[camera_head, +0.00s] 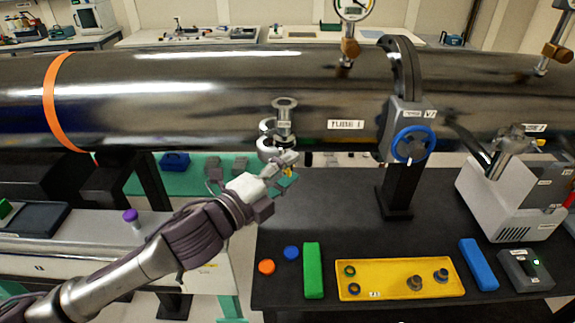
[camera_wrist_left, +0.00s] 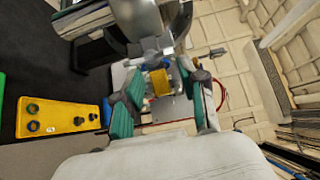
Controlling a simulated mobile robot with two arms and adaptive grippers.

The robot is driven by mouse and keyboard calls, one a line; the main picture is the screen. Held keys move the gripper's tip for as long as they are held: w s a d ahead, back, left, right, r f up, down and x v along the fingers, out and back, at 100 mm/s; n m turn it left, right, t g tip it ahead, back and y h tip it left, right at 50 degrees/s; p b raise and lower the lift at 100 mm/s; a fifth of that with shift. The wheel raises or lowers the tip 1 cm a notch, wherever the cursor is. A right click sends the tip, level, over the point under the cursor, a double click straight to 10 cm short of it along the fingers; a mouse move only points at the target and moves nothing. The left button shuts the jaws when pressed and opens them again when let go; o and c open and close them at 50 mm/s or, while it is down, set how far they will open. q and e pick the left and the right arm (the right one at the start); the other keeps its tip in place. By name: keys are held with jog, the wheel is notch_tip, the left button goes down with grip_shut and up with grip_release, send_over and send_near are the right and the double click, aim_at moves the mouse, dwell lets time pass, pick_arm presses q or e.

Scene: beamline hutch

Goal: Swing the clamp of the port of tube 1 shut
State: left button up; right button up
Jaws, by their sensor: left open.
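My left gripper (camera_head: 287,168) is just below the port and clamp, open. In the left wrist view its two teal-padded fingers (camera_wrist_left: 158,104) are spread, with a small yellow part (camera_wrist_left: 160,82) showing between or beyond them. I cannot tell whether they touch anything. My right gripper is not in view.
A valve with a blue handwheel (camera_head: 412,145) stands right of the port. On the black table below are a yellow tray (camera_head: 400,291) with small rings and fittings, a green block (camera_head: 313,270), a blue block (camera_head: 478,264) and a grey-white pump unit (camera_head: 510,205). The table's middle is clear.

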pick_arm(q)
grip_shut()
jog(key=shift+w+d, duration=0.15)
dwell(0.4)
